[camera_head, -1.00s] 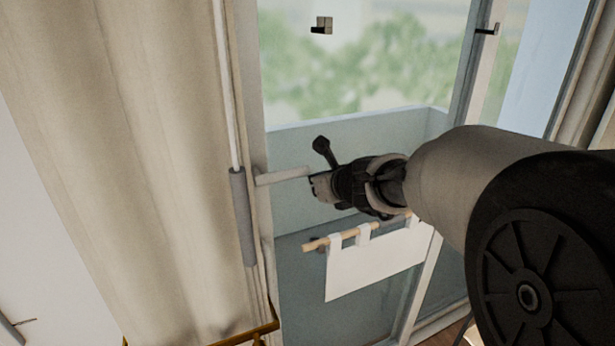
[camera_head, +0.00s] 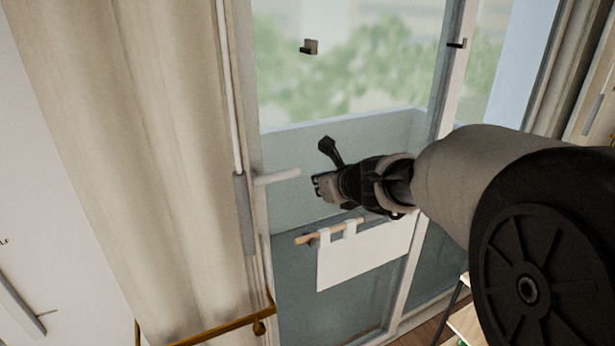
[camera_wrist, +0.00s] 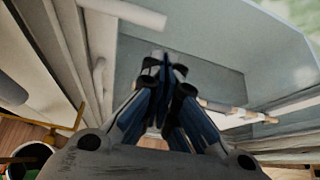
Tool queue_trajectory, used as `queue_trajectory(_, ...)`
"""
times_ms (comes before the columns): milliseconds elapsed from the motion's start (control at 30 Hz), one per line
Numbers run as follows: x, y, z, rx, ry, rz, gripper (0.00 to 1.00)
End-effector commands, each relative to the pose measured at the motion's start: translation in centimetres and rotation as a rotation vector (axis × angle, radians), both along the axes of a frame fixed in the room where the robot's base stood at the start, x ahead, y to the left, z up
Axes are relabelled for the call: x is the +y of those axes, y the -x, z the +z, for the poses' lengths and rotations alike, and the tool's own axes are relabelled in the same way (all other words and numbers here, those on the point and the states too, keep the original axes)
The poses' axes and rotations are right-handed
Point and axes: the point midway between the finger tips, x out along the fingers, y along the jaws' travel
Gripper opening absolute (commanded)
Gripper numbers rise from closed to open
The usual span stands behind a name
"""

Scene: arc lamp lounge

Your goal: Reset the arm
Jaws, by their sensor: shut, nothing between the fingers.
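My gripper (camera_head: 318,186) is shut and empty at the end of my arm, which reaches in from the right in the head view. It is in front of the glass door (camera_head: 350,130), just right of the white door handle (camera_head: 277,177), with a small gap between them in the picture. In the wrist view my gripper's fingers (camera_wrist: 165,65) are together with nothing between them, and the white handle (camera_wrist: 125,13) shows at the upper left.
A beige curtain (camera_head: 110,130) hangs at the left, with a grey-and-white rod (camera_head: 243,205) beside it. A white cloth (camera_head: 365,255) hangs from a wooden rail (camera_head: 325,232) below my gripper. A brass bar (camera_head: 225,328) is at the lower left.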

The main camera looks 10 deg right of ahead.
Motion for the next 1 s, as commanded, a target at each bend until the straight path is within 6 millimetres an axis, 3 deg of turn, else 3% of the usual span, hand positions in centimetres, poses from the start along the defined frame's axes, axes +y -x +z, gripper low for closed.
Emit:
queue_trajectory(133, 1.2, 1.4, 0.2, -0.022, 0.086, 0.088, 0.00)
queue_trajectory(233, 3.5, 4.8, 0.0, -0.068, 0.291, 0.294, 0.00)
queue_trajectory(367, 6.9, 12.5, -2.1, -0.149, 0.703, 0.702, 0.00)
queue_trajectory(467, 7.9, 19.4, -5.3, -0.198, 1.039, 1.044, 0.00)
queue_trajectory(600, 6.3, 28.0, -10.6, -0.226, 1.455, 1.498, 0.00)
queue_trajectory(700, 4.1, 32.5, -13.6, -0.213, 1.668, 1.765, 0.00)
queue_trajectory(833, 1.5, 36.0, -15.9, -0.177, 1.835, 2.005, 0.00)
queue_trajectory(1000, 0.0, 37.5, -16.7, -0.151, 1.901, 2.123, 0.00)
